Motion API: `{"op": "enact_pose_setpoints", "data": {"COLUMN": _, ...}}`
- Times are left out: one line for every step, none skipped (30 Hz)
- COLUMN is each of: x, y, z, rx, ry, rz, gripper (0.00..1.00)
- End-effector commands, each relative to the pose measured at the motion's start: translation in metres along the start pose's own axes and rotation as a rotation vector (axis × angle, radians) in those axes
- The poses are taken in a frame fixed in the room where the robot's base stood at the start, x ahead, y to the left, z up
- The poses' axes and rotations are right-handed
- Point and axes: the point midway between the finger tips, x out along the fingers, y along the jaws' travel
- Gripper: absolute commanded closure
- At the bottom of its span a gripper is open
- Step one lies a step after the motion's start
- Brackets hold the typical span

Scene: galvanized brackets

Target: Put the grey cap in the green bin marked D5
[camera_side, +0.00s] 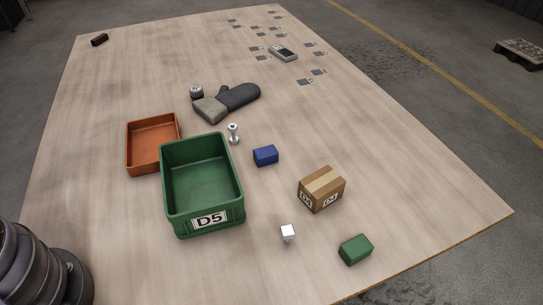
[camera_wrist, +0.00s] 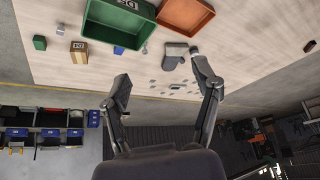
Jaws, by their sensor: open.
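The green bin (camera_side: 202,172) stands on the table with a white D5 label on its front wall; its visible inside is empty. It also shows at the top of the wrist view (camera_wrist: 117,25). A small round grey piece with a pale marked top, likely the grey cap (camera_side: 196,91), stands behind the bin beside the mitt. In the wrist view the cap (camera_wrist: 194,50) shows close to the right fingertip. My gripper (camera_wrist: 165,84) is open with fingers wide apart and nothing between them. It is not in the side view, and its height cannot be told.
An orange bin (camera_side: 152,145) stands left of the green one. A dark mitt (camera_side: 230,102), a metal bolt-like part (camera_side: 234,134), a blue block (camera_side: 265,156), a carton (camera_side: 321,190), a small white-topped piece (camera_side: 288,233) and a green block (camera_side: 356,249) lie around. The table's far left is mostly clear.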

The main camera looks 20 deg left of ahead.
Motion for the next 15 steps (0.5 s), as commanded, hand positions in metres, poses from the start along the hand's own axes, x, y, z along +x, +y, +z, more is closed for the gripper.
{"op": "enact_pose_setpoints", "data": {"x": 0.0, "y": 0.0, "z": 0.0, "rx": 0.0, "ry": 0.0, "rz": 0.0, "gripper": 0.36}}
{"op": "enact_pose_setpoints", "data": {"x": 0.0, "y": 0.0, "z": 0.0, "rx": 0.0, "ry": 0.0, "rz": 0.0, "gripper": 0.36}}
{"op": "enact_pose_setpoints", "data": {"x": 0.0, "y": 0.0, "z": 0.0, "rx": -0.001, "ry": 0.0, "rz": 0.0, "gripper": 0.36}}
{"op": "enact_pose_setpoints", "data": {"x": 0.0, "y": 0.0, "z": 0.0, "rx": -0.001, "ry": -0.001, "rz": 0.001, "gripper": 0.36}}
{"op": "enact_pose_setpoints", "data": {"x": 0.0, "y": 0.0, "z": 0.0, "rx": -0.002, "ry": -0.001, "rz": 0.001, "gripper": 0.36}}
{"op": "enact_pose_setpoints", "data": {"x": 0.0, "y": 0.0, "z": -0.001, "rx": -0.002, "ry": -0.001, "rz": 0.001, "gripper": 0.36}}
{"op": "enact_pose_setpoints", "data": {"x": 0.0, "y": 0.0, "z": -0.001, "rx": -0.002, "ry": -0.001, "rz": 0.001, "gripper": 0.36}}
{"op": "enact_pose_setpoints", "data": {"x": 0.0, "y": 0.0, "z": -0.001, "rx": -0.003, "ry": -0.001, "rz": 0.001, "gripper": 0.36}}
{"op": "enact_pose_setpoints", "data": {"x": 0.0, "y": 0.0, "z": -0.001, "rx": -0.003, "ry": -0.001, "rz": 0.001, "gripper": 0.36}}
{"op": "enact_pose_setpoints", "data": {"x": 0.0, "y": 0.001, "z": -0.001, "rx": -0.006, "ry": -0.001, "rz": 0.004, "gripper": 0.36}}
{"op": "enact_pose_setpoints", "data": {"x": 0.001, "y": 0.002, "z": -0.003, "rx": -0.012, "ry": -0.003, "rz": 0.009, "gripper": 0.36}}
{"op": "enact_pose_setpoints", "data": {"x": 0.002, "y": 0.004, "z": -0.006, "rx": -0.029, "ry": -0.007, "rz": 0.022, "gripper": 0.36}}
{"op": "enact_pose_setpoints", "data": {"x": 0.003, "y": 0.007, "z": -0.011, "rx": -0.049, "ry": -0.012, "rz": 0.039, "gripper": 0.36}}
{"op": "enact_pose_setpoints", "data": {"x": 0.005, "y": 0.011, "z": -0.017, "rx": -0.078, "ry": -0.018, "rz": 0.062, "gripper": 0.36}}
{"op": "enact_pose_setpoints", "data": {"x": 0.008, "y": 0.018, "z": -0.028, "rx": -0.127, "ry": -0.027, "rz": 0.1, "gripper": 0.36}}
